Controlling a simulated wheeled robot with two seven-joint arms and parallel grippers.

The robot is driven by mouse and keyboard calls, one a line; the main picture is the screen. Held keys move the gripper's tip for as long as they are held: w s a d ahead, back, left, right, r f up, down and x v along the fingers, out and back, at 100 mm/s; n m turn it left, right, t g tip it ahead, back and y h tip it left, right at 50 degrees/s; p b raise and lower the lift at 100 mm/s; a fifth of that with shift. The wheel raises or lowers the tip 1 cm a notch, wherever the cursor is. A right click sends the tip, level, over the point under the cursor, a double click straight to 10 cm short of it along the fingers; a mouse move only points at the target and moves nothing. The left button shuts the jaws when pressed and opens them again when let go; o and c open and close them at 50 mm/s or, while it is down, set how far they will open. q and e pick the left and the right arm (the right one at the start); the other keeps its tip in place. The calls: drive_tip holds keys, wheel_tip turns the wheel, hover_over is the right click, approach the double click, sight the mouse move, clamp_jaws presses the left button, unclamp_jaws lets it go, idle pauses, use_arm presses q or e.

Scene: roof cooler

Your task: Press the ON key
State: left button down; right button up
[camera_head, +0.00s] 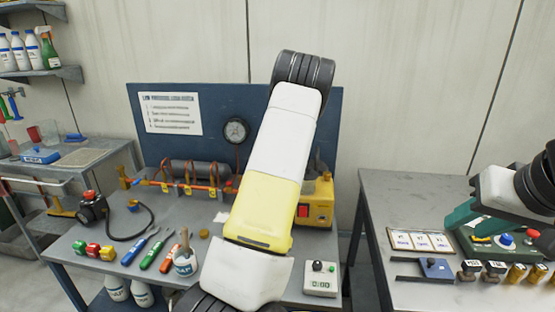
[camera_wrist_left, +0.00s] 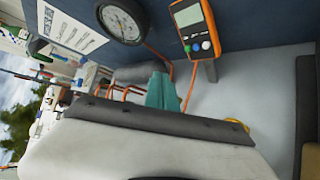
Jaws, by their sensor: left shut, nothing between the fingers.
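I cannot read which key is ON. My left gripper (camera_wrist_left: 162,92) has teal fingers, shut and empty, below and left of the meter and apart from it. In the head view my white and yellow left arm covers the middle of the bench and hides the left gripper and the meter. My right gripper (camera_head: 465,217), also teal, is at the far right; its opening is unclear.
The grey bench (camera_head: 328,252) carries a yellow box (camera_head: 322,203) with a red switch, a small white timer (camera_head: 320,278), screwdrivers and copper pipework (camera_head: 190,183). A gauge (camera_head: 236,130) is on the panel. The right table (camera_head: 395,200) holds a green control box, cards and several small cylinders.

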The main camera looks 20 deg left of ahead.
use_arm(q)
drive_tip(key=shift+s+a+f+n+g+y, duration=0.3)
drive_tip(key=shift+a+f+n, duration=0.1)
drive_tip(key=shift+f+n, duration=0.1)
drive_tip(key=shift+s+a+f+n+g+y, duration=0.2)
drive_tip(key=shift+a+f+n+y, duration=0.1)
drive_tip(key=shift+a+f+n, duration=0.15)
drive_tip(key=shift+w+f, duration=0.1)
drive_tip(key=w+a+f, duration=0.1)
drive_tip(key=w+f, duration=0.3)
drive_tip(key=w, duration=0.3)
drive_tip(key=shift+w+a, duration=0.25)
drive_tip(key=shift+a, duration=0.1)
drive_tip(key=shift+w+f, duration=0.1)
drive_tip(key=shift+w, duration=0.05)
idle(1.3)
drive_tip(key=shift+w+f, duration=0.1)
drive_tip(key=shift+w, duration=0.1)
drive_tip(key=shift+w+a+f, duration=0.1)
drive_tip(key=shift+w+a, duration=0.05)
drive_tip(key=shift+w, duration=0.05)
idle(0.6)
drive_tip(key=shift+s+d+r, duration=0.2)
drive_tip(key=shift+s+r, duration=0.1)
drive_tip(key=shift+s, duration=0.3)
